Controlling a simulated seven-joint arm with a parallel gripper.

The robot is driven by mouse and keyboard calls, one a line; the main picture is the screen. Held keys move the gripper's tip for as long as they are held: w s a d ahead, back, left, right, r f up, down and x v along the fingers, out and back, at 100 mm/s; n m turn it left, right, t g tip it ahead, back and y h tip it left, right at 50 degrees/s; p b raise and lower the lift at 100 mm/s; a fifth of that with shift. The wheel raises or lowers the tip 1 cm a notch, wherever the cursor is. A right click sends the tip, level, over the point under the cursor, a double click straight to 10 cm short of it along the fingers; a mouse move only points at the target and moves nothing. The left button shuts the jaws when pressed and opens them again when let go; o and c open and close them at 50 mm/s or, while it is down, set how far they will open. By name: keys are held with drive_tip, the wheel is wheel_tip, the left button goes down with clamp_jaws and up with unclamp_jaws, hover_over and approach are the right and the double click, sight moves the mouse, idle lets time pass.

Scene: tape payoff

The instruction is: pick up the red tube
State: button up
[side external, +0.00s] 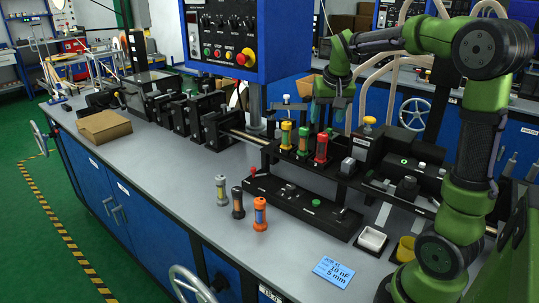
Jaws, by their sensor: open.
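The red tube (321,148) stands upright in the black rack, at the right end of a row with a green tube (303,141) and a yellow tube (286,134). My gripper (327,118) is open and points down, above and slightly behind the red tube in this view. It appears empty and apart from the tube. Its fingertips are small and dark against the background, so the exact gap to the tube cannot be told. The lower part of the red tube is hidden by the rack.
Grey (221,190), black (238,203) and orange (260,214) tubes stand on the bench (170,178) in front. A blue control box (248,35) hangs at the back left. A white tray (372,239) and a blue label card (336,271) lie front right. The bench's front left is clear.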

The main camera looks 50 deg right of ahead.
sight(323, 135)
drive_tip(key=x, duration=0.4)
drive_tip(key=shift+f, duration=0.2)
drive_tip(key=x, duration=0.5)
drive_tip(key=shift+s+d, duration=0.1)
drive_tip(key=shift+d, duration=0.2)
clamp_jaws()
